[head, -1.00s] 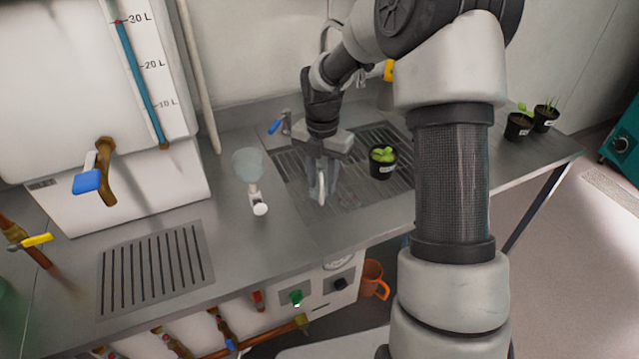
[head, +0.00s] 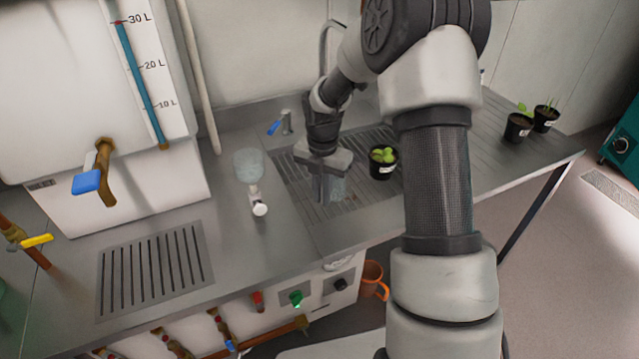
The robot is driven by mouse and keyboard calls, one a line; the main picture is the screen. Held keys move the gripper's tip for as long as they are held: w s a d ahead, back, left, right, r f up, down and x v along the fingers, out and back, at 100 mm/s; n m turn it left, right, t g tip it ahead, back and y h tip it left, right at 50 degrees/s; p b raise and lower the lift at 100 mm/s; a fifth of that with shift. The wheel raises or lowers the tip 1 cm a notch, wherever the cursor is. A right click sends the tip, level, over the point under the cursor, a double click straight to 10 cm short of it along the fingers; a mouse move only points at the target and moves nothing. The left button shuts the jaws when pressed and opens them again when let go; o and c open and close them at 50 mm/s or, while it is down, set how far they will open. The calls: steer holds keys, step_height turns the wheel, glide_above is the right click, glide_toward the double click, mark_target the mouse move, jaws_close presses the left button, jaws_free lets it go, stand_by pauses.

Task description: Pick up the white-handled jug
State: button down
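A potted seedling (head: 383,162) stands close right of my gripper. Two pots (head: 519,127) stand far right. The front left bench has a drain grate (head: 155,268).

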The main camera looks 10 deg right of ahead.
steer(key=shift+r, duration=0.1)
stand_by(0.3)
steer(key=shift+r+p, duration=0.3)
steer(key=shift+r, duration=4.55)
